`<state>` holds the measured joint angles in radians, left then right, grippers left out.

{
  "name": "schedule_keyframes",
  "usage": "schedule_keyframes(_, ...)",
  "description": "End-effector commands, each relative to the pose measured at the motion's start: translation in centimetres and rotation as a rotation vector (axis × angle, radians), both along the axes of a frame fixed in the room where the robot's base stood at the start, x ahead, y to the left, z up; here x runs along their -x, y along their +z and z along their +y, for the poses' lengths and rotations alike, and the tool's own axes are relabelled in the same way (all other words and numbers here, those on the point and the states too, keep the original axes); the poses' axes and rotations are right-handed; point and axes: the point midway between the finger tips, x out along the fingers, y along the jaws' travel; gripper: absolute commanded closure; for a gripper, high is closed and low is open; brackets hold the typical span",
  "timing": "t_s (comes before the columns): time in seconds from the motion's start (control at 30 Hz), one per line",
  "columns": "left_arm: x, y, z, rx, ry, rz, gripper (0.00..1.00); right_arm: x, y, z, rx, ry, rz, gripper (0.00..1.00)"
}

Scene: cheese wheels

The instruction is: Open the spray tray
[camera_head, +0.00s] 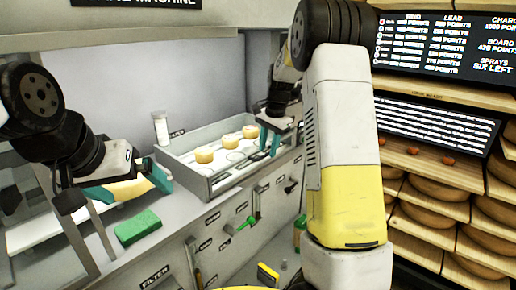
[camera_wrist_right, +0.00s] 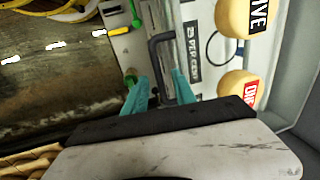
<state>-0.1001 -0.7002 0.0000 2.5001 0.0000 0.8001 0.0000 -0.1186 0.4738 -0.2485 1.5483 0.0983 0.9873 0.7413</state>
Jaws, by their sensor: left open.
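A pale grey tray (camera_head: 208,187) on the counter holds three cheese wheels, one of them (camera_head: 204,155) at its left. I cannot tell for sure which part is named the spray tray. My right gripper (camera_head: 269,143) is over the tray's right end in the head view. In the right wrist view, its teal fingers (camera_wrist_right: 161,92) are apart and empty. A dark bar handle (camera_wrist_right: 155,62) lies just ahead of and between them, beside a label (camera_wrist_right: 192,50); I cannot tell if they touch.
A green sponge (camera_head: 138,227) lies on the counter below my left gripper. A white bottle (camera_head: 160,128) stands behind the tray's left corner. Labelled drawer fronts and a green lever (camera_head: 244,223) are below the counter. Shelves of cheese wheels (camera_head: 432,220) stand at right.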

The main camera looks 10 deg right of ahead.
Motion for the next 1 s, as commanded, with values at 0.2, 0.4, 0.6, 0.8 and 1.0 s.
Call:
schedule_keyframes(0.2, 0.00, 0.00, 0.00, 0.000, 0.000, 0.000, 0.00, -0.09, -0.64, 0.08, -0.001, 0.000, -0.001, 0.68)
schedule_keyframes(0.4, 0.00, 0.00, 0.00, 0.000, 0.000, 0.000, 0.00, -0.08, -0.62, 0.09, -0.001, 0.000, -0.001, 0.79)
schedule_keyframes(0.6, 0.00, 0.00, 0.00, 0.000, 0.000, 0.000, 0.00, -0.07, -0.60, 0.09, -0.001, 0.000, -0.001, 1.00)
schedule_keyframes(0.8, 0.00, 0.00, 0.00, 0.000, 0.000, 0.000, 0.00, -0.08, -0.59, 0.09, -0.001, 0.000, -0.001, 1.00)
schedule_keyframes(1.0, 0.00, 0.00, 0.00, 0.000, 0.000, 0.000, 0.00, -0.08, -0.57, 0.09, -0.001, 0.000, -0.001, 1.00)
